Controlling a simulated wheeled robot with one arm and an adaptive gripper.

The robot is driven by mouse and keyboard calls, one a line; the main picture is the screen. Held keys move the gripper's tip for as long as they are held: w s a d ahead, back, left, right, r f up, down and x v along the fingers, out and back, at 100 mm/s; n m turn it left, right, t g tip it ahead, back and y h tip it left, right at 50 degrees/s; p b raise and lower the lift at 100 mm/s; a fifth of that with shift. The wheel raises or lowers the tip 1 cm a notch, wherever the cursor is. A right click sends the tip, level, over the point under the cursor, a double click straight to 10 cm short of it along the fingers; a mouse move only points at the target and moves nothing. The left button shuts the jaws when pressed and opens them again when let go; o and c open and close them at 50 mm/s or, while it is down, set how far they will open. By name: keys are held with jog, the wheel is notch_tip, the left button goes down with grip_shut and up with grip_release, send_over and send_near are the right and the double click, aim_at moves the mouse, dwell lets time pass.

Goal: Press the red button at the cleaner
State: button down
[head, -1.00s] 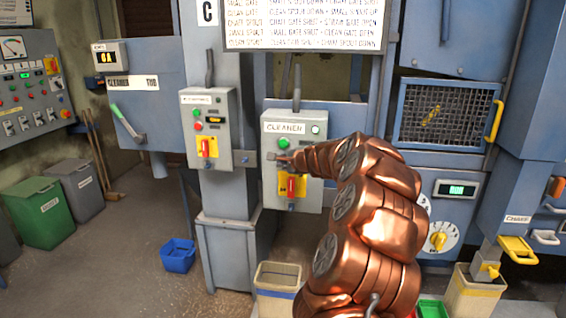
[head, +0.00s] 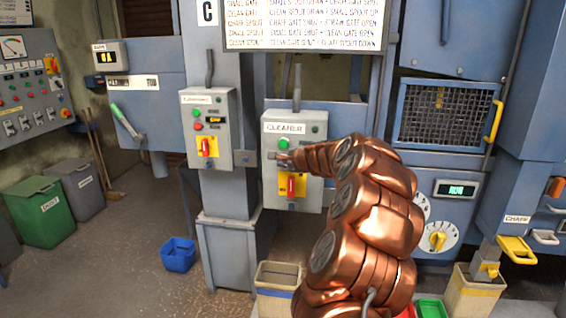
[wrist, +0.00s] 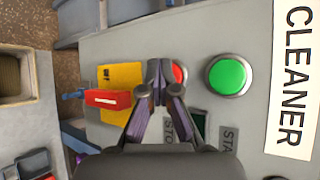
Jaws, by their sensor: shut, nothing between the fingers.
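The cleaner control box (head: 309,150) is a grey box labelled CLEANER on a blue frame. Its red button (wrist: 180,74) shows in the wrist view, partly hidden behind my fingertips; in the head view my gripper hides it. My gripper (head: 283,159) is at the face of the box, and its closed tips (wrist: 159,70) are at the red button. I cannot tell whether they touch it. The green button (wrist: 228,75) is beside it, and the red switch on a yellow plate (head: 290,187) is below in the head view. The box's lamp (head: 316,129) looks dark green.
A similar control box (head: 222,130) with its own buttons and red switch stands left. A blue bin (head: 178,254) and a cream bin (head: 277,275) are on the floor below. A mesh-fronted panel (head: 442,114) is to the right.

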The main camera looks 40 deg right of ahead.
jog(key=shift+s+a+f, duration=0.1)
jog(key=shift+s+a, duration=0.4)
jog(key=shift+a, duration=0.2)
jog(key=shift+a, duration=0.1)
jog(key=s+a, duration=0.1)
jog(key=a, duration=0.1)
jog(key=s+a+b, duration=0.1)
jog(key=s+a, duration=0.1)
dwell(0.7)
jog(key=shift+w, duration=0.1)
dwell(0.6)
